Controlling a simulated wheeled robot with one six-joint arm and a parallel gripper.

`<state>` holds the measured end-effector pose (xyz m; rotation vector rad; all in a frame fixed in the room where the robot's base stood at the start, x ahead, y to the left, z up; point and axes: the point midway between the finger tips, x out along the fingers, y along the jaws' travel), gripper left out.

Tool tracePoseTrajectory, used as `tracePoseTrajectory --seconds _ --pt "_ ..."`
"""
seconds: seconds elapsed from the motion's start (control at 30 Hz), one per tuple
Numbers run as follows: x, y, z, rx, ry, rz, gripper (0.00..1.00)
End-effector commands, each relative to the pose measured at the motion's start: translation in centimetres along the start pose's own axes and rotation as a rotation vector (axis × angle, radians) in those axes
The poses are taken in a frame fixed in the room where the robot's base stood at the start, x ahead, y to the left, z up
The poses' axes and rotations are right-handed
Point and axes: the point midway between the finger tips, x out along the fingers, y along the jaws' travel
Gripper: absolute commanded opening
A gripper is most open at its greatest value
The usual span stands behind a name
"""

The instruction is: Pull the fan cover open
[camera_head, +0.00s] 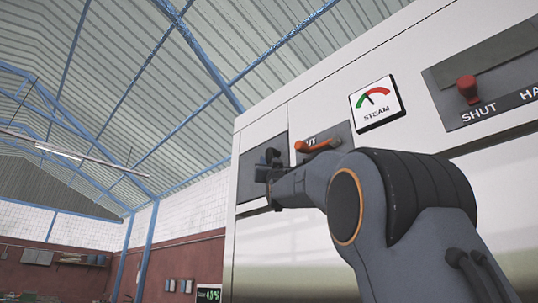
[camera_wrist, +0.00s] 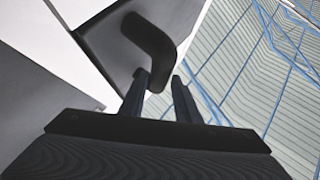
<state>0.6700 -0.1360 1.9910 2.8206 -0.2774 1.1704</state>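The fan cover is most likely the dark grey square panel (camera_head: 249,186) at the left end of the white machine front in the head view. In the wrist view this panel (camera_wrist: 108,48) carries a dark curved handle (camera_wrist: 152,38). My gripper (camera_head: 266,167) is in front of the panel in the head view and hides part of it. In the wrist view the two fingers of my gripper (camera_wrist: 162,92) stand apart. The handle's lower end shows between the fingertips, near the left finger, with a gap on the right. Whether a finger touches it I cannot tell.
To the right of the panel are an orange-red lever (camera_head: 318,145) on a dark plate, a steam gauge (camera_head: 377,103) and a red knob (camera_head: 467,88) on a plate marked SHUT. My arm covers the machine front below them. Left of the machine is open hall space.

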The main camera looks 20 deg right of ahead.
Motion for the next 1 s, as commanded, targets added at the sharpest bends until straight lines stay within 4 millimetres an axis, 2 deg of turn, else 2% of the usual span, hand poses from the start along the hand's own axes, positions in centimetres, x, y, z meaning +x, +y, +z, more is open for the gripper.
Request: tracePoseTrajectory --seconds 0.1,0.23,0.63,0.8,0.9,0.93,1.0 --pt "1.3 0.1 -0.1 -0.001 -0.001 0.001 0.29" --pt "2.0 0.2 -0.1 -0.002 -0.001 0.002 0.29" --pt "2.3 0.2 0.1 -0.003 -0.001 0.003 0.29" --pt "2.3 0.2 0.1 -0.003 -0.001 0.003 0.01" --pt "2.3 0.2 0.1 -0.003 -0.001 0.003 0.00" --pt "2.2 -0.3 0.0 0.000 -0.001 0.001 0.00" --pt "2.2 0.1 0.0 -0.003 -0.001 0.003 0.00"
